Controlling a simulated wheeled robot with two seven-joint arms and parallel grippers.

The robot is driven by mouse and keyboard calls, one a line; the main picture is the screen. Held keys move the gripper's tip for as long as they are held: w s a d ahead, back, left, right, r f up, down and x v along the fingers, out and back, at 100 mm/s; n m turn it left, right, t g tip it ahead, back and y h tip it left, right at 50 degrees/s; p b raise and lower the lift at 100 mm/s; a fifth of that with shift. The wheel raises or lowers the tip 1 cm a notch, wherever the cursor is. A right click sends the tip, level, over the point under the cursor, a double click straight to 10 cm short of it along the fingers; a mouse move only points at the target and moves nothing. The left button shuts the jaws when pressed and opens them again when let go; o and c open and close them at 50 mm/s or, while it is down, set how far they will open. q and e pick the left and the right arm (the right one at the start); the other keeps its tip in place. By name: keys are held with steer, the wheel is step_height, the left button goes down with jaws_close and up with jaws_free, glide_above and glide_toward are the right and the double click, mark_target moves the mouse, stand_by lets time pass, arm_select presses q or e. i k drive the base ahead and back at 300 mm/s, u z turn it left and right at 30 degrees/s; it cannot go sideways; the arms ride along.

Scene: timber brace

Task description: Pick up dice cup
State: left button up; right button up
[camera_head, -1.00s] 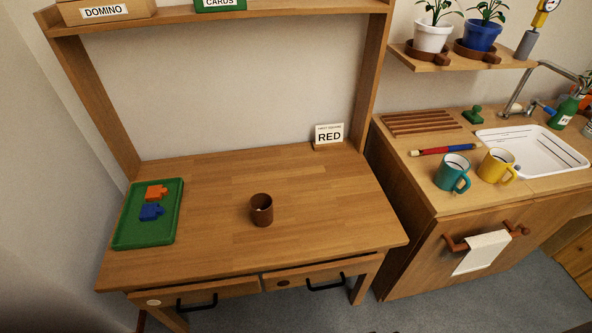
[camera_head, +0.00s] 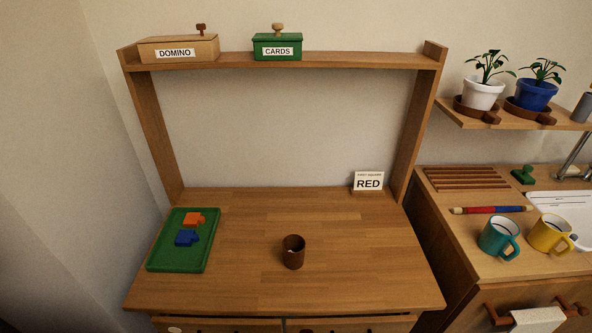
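The dice cup (camera_head: 293,253) is a small dark brown cup. It stands upright on the wooden desk (camera_head: 350,286), a little right of the middle of the desktop. Something small and pale shows inside its mouth, too small to make out. Neither of my grippers is in view, and nothing touches the cup.
A green tray (camera_head: 160,262) with an orange piece (camera_head: 194,218) and a blue piece (camera_head: 186,238) lies on the left. A RED sign (camera_head: 368,183) stands at the back right. DOMINO (camera_head: 180,50) and CARDS (camera_head: 277,47) boxes sit on the shelf. The desktop around the cup is clear.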

mark_target(296, 243)
steer(key=u, duration=2.7)
steer(key=k, duration=1.9)
steer(key=z, duration=2.05)
steer(key=i, duration=1)
